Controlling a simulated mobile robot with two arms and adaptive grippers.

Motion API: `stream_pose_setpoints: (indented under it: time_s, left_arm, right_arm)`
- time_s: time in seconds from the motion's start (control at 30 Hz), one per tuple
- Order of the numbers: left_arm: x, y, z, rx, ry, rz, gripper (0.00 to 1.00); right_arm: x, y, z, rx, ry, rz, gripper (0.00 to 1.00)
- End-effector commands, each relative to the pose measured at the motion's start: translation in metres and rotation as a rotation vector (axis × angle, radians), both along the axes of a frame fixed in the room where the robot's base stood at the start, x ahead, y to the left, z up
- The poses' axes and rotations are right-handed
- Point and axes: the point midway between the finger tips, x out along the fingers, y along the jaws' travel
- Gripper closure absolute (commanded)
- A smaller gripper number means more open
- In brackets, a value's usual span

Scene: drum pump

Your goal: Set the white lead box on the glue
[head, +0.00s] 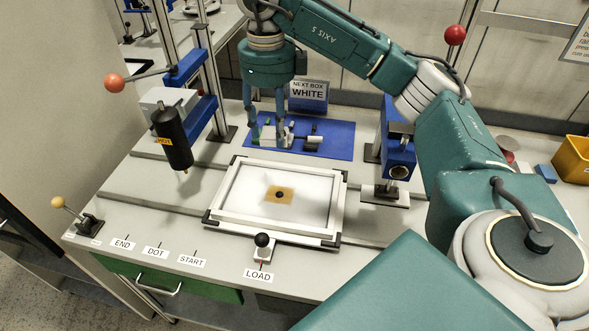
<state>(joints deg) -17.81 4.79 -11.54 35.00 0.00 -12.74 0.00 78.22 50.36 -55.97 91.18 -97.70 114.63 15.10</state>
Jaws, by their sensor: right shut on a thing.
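My right gripper (266,132) reaches down over the blue mat (340,138) at the back. It is shut on a small light-coloured piece among the lead boxes, which looks like the white lead box (289,135); the fingers partly hide it. I cannot tell whether it is clear of the mat. The glue appears as a dark dot (279,195) on an amber square (293,198). The square lies in the middle of the white framed plate (240,199), in front of the gripper. My left gripper is not in view.
A black dispenser (173,138) hangs on a blue bracket left of the frame. A blue press head (399,155) stands at the right. A sign (308,92) reading NEXT BOX WHITE stands behind the mat. A black-knobbed LOAD lever (262,241) is at the front.

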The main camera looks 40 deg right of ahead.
Motion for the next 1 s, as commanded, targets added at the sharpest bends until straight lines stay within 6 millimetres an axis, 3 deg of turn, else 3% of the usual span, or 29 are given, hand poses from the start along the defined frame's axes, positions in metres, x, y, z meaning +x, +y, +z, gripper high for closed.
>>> stream_pose_setpoints:
  time_s: [0.1,0.2,0.47,0.7,1.0]
  left_arm:
    - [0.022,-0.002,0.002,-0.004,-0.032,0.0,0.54]
    - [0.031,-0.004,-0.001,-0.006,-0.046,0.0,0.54]
    - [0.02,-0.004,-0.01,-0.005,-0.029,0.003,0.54]
    - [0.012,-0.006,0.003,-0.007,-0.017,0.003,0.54]
    - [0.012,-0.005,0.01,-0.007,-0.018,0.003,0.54]
  right_arm:
    - [-0.001,-0.009,-0.002,0.0,0.004,-0.092,0.83]
    - [-0.002,-0.01,-0.019,0.0,0.009,-0.109,0.83]
    - [-0.003,-0.008,-0.088,0.003,0.01,-0.107,0.83]
    - [-0.003,-0.01,-0.137,-0.001,0.007,-0.107,0.83]
    - [-0.003,-0.009,-0.169,-0.001,0.006,-0.106,0.83]
